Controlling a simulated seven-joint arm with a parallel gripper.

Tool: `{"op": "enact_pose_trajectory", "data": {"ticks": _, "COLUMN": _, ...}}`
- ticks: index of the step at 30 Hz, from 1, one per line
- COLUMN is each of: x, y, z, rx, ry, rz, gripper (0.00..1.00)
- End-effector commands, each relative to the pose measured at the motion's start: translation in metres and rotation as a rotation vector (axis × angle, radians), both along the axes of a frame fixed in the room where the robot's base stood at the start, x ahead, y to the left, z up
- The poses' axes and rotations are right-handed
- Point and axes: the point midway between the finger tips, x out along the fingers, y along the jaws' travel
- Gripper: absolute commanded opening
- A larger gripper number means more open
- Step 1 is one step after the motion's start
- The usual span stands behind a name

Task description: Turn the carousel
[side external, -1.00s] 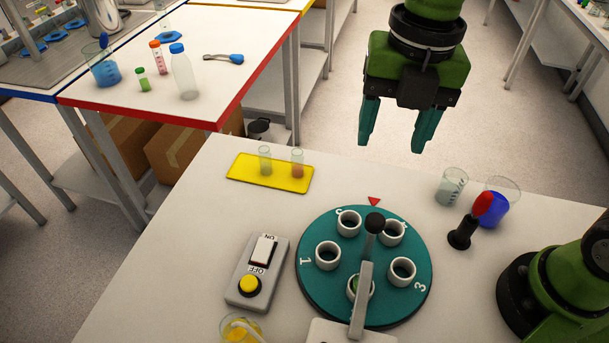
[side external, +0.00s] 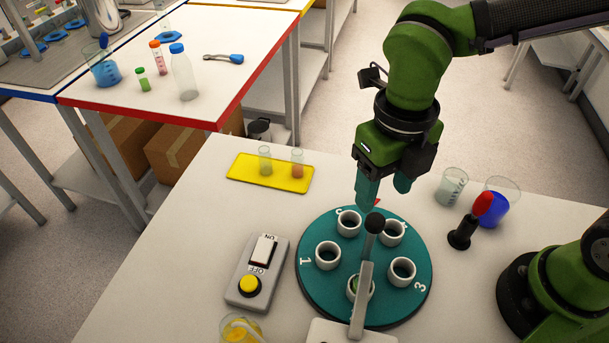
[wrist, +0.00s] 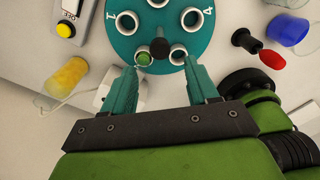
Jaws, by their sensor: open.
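The carousel (side external: 313,281) is a round teal disc on the white table, with several white ring holders and painted numbers. It also shows at the top of the wrist view (wrist: 125,46). A grey lever with a black knob (side external: 375,222) stands over its near side. A green item sits in the holder by the lever; the wrist view shows it as a green top (wrist: 144,59). My gripper (side external: 385,190) is above the far edge of the carousel, open and empty, with teal fingers pointing down. In the wrist view the black knob (wrist: 159,48) lies beyond and between the fingertips.
A switch box (side external: 257,272) with a yellow button stands left of the carousel. A yellow tray (side external: 240,172) with two vials is behind it. Beakers (side external: 452,186) and a red-tipped black stand (side external: 462,236) are at right. A beaker with yellow contents (side external: 243,331) is near the front.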

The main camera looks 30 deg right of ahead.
Motion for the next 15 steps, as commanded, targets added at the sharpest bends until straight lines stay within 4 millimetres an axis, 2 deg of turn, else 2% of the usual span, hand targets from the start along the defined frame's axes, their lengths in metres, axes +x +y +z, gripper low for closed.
{"op": "enact_pose_trajectory", "data": {"ticks": 3, "x": -0.001, "y": 0.000, "z": -0.025, "rx": -0.001, "ry": 0.006, "rz": 0.001, "gripper": 0.59}}
{"op": "enact_pose_trajectory", "data": {"ticks": 7, "x": -0.001, "y": 0.000, "z": -0.046, "rx": 0.000, "ry": 0.005, "rz": 0.002, "gripper": 0.59}}
{"op": "enact_pose_trajectory", "data": {"ticks": 15, "x": 0.000, "y": 0.000, "z": -0.065, "rx": 0.001, "ry": 0.000, "rz": 0.001, "gripper": 0.59}}
